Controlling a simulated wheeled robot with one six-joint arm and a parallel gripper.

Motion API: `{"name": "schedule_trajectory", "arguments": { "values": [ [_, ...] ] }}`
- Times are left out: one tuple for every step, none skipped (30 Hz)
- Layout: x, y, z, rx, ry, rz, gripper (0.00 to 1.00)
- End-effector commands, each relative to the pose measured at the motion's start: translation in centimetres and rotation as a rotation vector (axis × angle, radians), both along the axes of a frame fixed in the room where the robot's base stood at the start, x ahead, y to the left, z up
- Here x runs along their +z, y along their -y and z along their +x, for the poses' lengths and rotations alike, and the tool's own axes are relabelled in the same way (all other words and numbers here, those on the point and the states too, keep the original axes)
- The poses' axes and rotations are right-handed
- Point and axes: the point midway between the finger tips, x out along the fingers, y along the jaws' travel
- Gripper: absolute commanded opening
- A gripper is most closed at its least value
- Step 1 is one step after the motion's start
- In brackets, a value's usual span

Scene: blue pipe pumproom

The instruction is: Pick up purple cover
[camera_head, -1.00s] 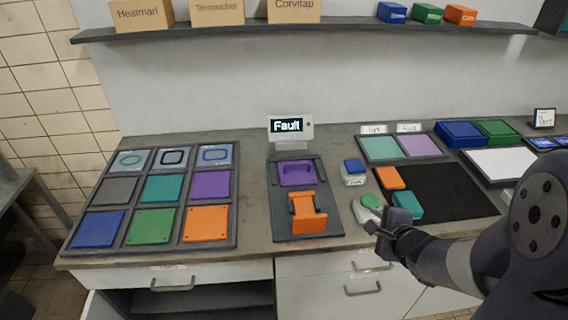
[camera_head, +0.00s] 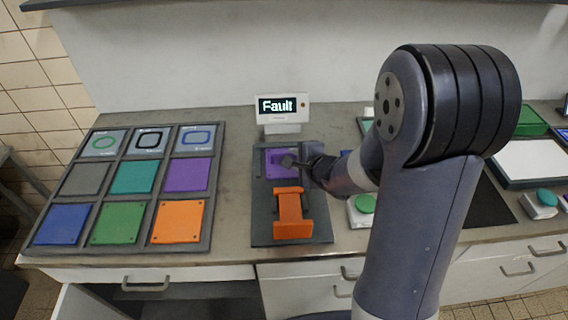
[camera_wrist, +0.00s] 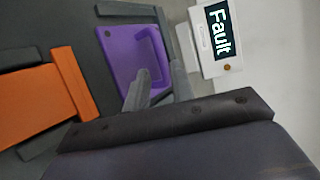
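The purple cover (camera_head: 277,172) sits in the back part of a dark fixture (camera_head: 262,225) on the counter, its raised handle toward the back. It also shows in the wrist view (camera_wrist: 120,58). My gripper (camera_head: 292,162) is over the cover in the head view and hides part of it. In the wrist view the two grey fingers (camera_wrist: 158,88) are apart, near the handle's end of the cover; whether they touch it I cannot tell. A flat purple tile (camera_head: 188,174) lies in the rack at left.
An orange part (camera_head: 292,215) stands in the fixture just in front. A display reading "Fault" (camera_head: 283,109) stands close behind. The rack (camera_head: 35,248) of coloured tiles is at left. A green-button box (camera_head: 361,210) is right of the fixture, beside my arm.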

Motion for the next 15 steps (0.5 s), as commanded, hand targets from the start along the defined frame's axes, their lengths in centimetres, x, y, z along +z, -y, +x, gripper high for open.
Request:
{"name": "schedule_trajectory", "arguments": {
  "values": [
    [-0.2,-0.2,0.2,0.001,0.0,0.001,0.23],
    [-0.3,-0.2,0.4,0.001,0.0,0.001,0.23],
    [-0.6,-0.4,0.7,0.001,0.0,0.001,0.23],
    [-0.8,-0.6,1.0,0.002,-0.001,0.001,0.23],
    [-1.1,-0.8,1.4,0.002,-0.001,0.001,0.23],
    [-1.4,-1.0,1.9,0.002,0.0,0.001,0.23],
    [-1.7,-1.1,2.2,0.001,-0.001,0.002,0.23],
    [-1.9,-1.3,2.6,0.001,0.0,0.002,0.23],
    [-2.1,-1.5,3.0,0.002,-0.001,0.001,0.23],
    [-2.3,-1.6,3.3,0.002,-0.001,-0.001,0.23],
    [-2.4,-1.7,3.5,0.002,-0.001,-0.001,0.23],
    [-2.5,-1.8,3.8,0.0,0.0,0.0,0.23],
    [-2.6,-1.9,3.9,0.0,0.0,0.0,0.23],
    [-2.7,-1.9,4.0,-0.001,-0.001,0.0,0.23],
    [-2.7,-2.0,4.1,-0.001,0.0,0.0,0.23]
  ]
}}
